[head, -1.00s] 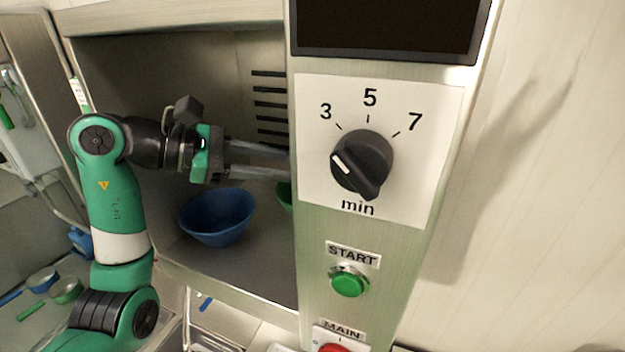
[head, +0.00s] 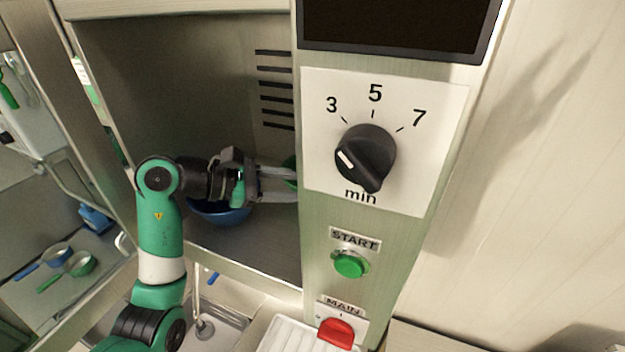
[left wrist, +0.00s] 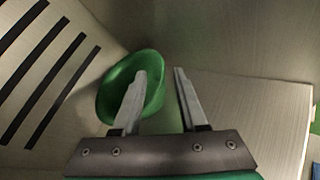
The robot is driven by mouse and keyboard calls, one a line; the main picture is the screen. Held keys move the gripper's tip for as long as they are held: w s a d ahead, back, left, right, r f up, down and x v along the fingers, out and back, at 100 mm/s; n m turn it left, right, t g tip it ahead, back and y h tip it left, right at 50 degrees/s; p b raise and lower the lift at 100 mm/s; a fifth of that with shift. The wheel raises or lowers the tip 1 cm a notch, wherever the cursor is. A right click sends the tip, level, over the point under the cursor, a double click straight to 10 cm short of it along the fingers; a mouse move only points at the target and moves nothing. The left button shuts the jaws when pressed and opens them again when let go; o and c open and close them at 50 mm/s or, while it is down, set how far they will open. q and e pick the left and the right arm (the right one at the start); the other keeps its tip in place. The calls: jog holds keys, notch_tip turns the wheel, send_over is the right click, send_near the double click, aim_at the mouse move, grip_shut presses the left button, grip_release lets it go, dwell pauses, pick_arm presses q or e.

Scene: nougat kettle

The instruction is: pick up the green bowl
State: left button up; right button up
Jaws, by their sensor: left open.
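The green bowl (left wrist: 117,85) shows in the left wrist view, just beyond my fingers. In the head view only a sliver of the green bowl (head: 289,163) shows; the control panel and my gripper hide the rest. My left gripper (head: 294,181) is open inside the chamber, its fingertips partly behind the panel edge. In the left wrist view, one finger of my left gripper (left wrist: 160,70) lies across the bowl and the other is just right of its rim. I cannot tell whether they touch it. My right gripper is not in view.
A blue bowl (head: 222,215) sits on the chamber floor, below and partly behind my left gripper. The control panel (head: 428,140) with a dial (head: 366,158) and a green start button (head: 351,265) stands close to the right. Blue and green pans lie far left.

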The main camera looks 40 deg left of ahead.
pick_arm(q)
jog(key=p+x, duration=0.1)
jog(key=x, duration=0.3)
jog(key=shift+w+d+r, duration=0.1)
jog(key=shift+d, duration=0.05)
jog(key=shift+w+d+f, duration=0.1)
jog(key=shift+w+f, duration=0.15)
grip_shut()
dwell(1.0)
